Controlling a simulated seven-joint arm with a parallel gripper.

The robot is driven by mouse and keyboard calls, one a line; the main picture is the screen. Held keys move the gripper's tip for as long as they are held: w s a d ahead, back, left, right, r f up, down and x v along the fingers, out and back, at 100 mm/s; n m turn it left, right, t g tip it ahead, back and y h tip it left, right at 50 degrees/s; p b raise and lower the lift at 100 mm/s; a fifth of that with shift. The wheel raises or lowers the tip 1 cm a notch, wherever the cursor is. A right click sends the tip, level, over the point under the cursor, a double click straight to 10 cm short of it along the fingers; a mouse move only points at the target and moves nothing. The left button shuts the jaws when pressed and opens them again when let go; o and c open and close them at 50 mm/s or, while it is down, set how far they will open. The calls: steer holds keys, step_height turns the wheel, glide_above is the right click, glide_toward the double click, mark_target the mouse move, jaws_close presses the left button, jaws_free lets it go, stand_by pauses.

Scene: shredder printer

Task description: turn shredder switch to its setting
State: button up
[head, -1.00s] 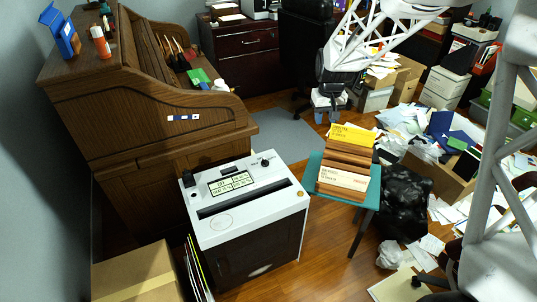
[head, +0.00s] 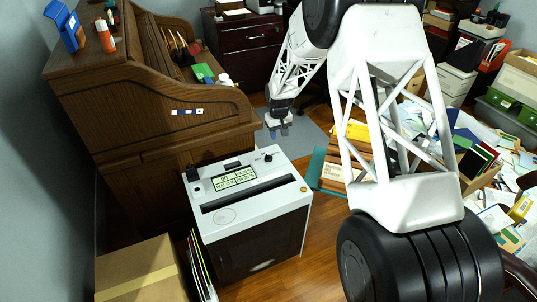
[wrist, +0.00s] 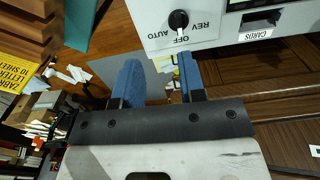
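The white-topped shredder (head: 250,205) stands in front of the wooden desk. Its black rotary switch (head: 268,157) is at the back right of the top. In the wrist view the switch (wrist: 178,20) sits near the top edge, with the printed labels REV, AUTO and OFF. Its white pointer mark appears to face OFF. My gripper (head: 279,128) is beyond the shredder's back edge, just right of the switch in the head view. In the wrist view its two blue fingers (wrist: 158,82) are apart, with nothing between them. They are apart from the switch.
The roll-top desk (head: 150,110) stands behind and left of the shredder. A cardboard box (head: 140,270) is at the front left. Papers clutter the right side.

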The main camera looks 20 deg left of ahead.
glide_above(268, 155)
steer(key=shift+n, duration=0.3)
step_height(268, 155, down, 6)
steer(key=shift+w+r, duration=0.1)
steer(key=shift+r, duration=0.1)
steer(key=shift+f, duration=0.15)
steer(key=shift+f, duration=3.7)
steer(key=shift+c, duration=0.4)
jaws_close()
